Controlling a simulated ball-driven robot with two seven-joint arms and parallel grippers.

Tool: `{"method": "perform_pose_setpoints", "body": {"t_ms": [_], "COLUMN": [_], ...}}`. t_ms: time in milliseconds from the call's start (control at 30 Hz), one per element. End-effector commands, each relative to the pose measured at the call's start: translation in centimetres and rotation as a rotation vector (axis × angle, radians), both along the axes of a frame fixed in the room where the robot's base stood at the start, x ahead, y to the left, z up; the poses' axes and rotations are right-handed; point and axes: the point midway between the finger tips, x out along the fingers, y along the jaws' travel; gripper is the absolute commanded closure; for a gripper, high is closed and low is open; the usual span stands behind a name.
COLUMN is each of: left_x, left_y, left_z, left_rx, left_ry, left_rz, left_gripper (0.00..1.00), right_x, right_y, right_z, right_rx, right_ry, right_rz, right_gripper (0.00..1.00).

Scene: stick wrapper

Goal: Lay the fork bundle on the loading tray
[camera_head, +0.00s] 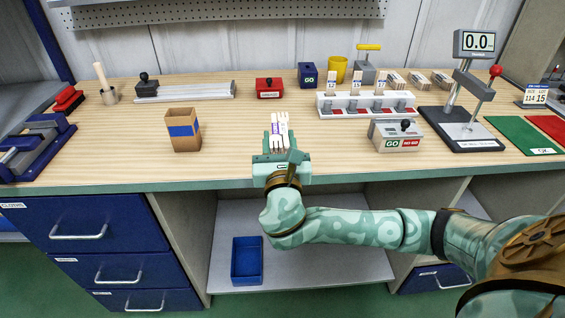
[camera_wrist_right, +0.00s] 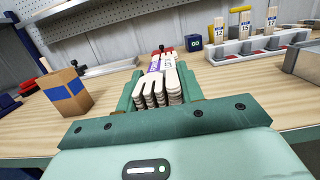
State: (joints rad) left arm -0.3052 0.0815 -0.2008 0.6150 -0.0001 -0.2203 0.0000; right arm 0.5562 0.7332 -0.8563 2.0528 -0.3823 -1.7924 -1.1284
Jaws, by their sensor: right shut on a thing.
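The fork bundle (camera_head: 279,128) is a stack of pale flat forks with a purple and white label band. My right gripper (camera_head: 280,147) is shut on it near the table's front edge. In the right wrist view the bundle (camera_wrist_right: 158,88) lies between the green fingers, tine ends toward my wrist and the label farther out. A long flat grey metal tray (camera_head: 197,90) with a black knob at its left end lies at the back left; no label confirms it as the loading tray. The bundle is apart from it. My left gripper is not in view.
A brown carton with a blue band (camera_head: 183,130) stands left of my right gripper. A white rack (camera_head: 366,105) holding small labelled bundles and a grey GO/NO-GO box (camera_head: 396,135) stand to the right. A red box (camera_head: 269,88) is behind. The table's left middle is clear.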

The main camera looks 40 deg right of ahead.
Motion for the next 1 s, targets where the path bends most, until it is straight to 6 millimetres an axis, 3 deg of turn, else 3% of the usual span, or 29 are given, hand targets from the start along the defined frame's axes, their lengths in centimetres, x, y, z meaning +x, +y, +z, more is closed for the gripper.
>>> {"method": "perform_pose_setpoints", "body": {"t_ms": [33, 367, 500, 733, 767, 800, 1000], "left_x": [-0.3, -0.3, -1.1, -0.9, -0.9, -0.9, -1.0], "left_y": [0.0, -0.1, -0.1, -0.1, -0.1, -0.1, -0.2], "left_z": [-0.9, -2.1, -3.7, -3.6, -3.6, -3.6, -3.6], "left_rx": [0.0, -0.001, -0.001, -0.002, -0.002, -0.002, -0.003], "left_ry": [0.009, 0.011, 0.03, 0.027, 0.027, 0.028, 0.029], "left_rz": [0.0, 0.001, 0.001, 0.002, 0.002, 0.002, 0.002], "left_gripper": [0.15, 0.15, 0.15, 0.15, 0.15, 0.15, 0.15], "right_x": [0.4, 1.2, 1.3, 1.1, 1.1, 1.1, 1.1], "right_y": [-0.7, -2.7, -2.6, -2.5, -2.5, -2.5, -2.5], "right_z": [-1.4, -3.7, -6.5, -6.4, -6.4, -6.4, -6.4], "right_rx": [-0.004, -0.002, 0.0, 0.002, 0.002, 0.002, 0.001], "right_ry": [0.003, 0.0, 0.004, 0.001, 0.002, 0.001, 0.0], "right_rz": [-0.002, -0.001, 0.001, 0.001, 0.001, 0.001, 0.001], "right_gripper": [0.9, 0.9, 0.9, 0.9, 0.54, 0.43, 0.41]}}
